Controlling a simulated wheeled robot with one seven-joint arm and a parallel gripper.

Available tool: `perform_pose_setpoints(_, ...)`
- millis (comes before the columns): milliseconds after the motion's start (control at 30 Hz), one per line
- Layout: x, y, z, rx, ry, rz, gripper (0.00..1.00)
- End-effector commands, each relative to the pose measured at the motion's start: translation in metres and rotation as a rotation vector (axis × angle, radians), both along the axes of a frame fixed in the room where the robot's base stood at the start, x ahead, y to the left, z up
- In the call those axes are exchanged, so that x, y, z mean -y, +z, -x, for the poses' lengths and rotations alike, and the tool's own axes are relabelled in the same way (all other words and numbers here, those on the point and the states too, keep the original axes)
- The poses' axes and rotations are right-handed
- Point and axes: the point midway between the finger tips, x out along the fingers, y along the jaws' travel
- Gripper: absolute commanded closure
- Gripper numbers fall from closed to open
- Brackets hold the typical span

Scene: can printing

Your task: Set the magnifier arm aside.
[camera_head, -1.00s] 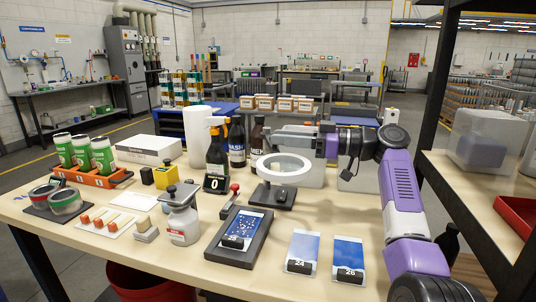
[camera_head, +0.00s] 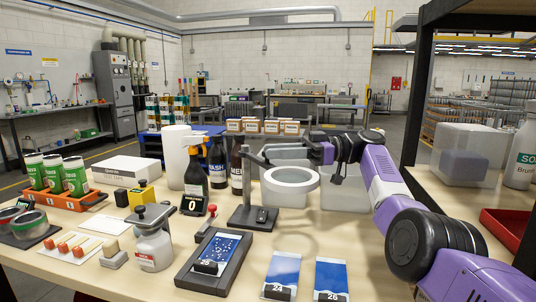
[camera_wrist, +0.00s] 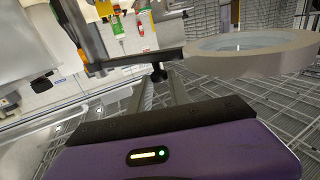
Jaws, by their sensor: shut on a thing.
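The magnifier has a dark base (camera_head: 252,217) on the table, an upright post (camera_head: 247,180), a thin arm and a pale lens ring (camera_head: 290,187). The ring hangs to the right of the base, above the table. My gripper (camera_head: 275,147) reaches in from the right above the ring and is shut on the magnifier arm. In the wrist view, the ring (camera_wrist: 250,52) is at the upper right, and the arm (camera_wrist: 140,60) runs left from it to the post. A dark knob (camera_wrist: 158,74) hangs under the arm near my gripper. The exact contact is hard to see.
A framed blue print plate (camera_head: 213,262) lies in front of the base, with two blue cards (camera_head: 283,273) to its right. A spray bottle (camera_head: 194,165) and a dark bottle (camera_head: 237,168) stand close behind the post. A clear bin (camera_head: 345,193) is right of the ring.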

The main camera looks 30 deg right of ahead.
Motion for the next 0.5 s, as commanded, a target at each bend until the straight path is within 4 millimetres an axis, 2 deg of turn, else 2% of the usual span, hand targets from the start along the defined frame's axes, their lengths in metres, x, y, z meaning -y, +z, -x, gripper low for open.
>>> perform_pose_setpoints(500,0.0078,-0.0014,0.0034,-0.003,0.018,0.002,1.0)
